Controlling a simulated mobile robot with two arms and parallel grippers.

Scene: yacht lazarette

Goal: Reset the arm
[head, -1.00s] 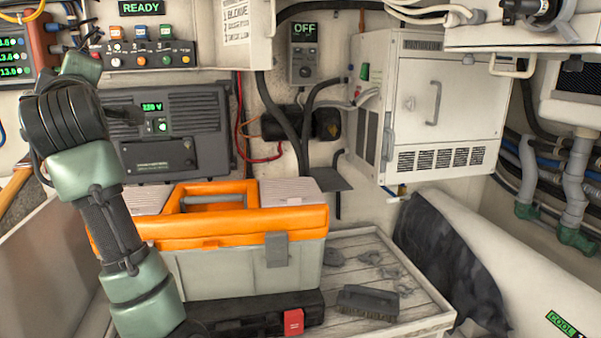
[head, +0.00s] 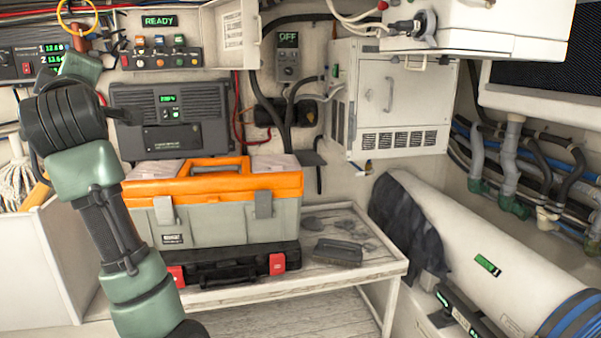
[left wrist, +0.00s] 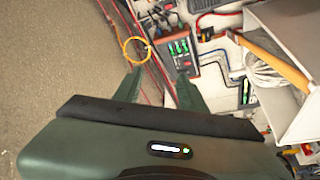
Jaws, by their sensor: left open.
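My left arm (head: 110,220) rises from the bottom of the head view along the left side and bends at a black joint near the top left. A yellow ring also shows at the top left of the head view (head: 62,22). My right gripper is in neither view.
A white cabinet (head: 405,100) hangs behind. A large white cylinder (head: 470,235) lies at right. Wall panels and cables stand behind my arm.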

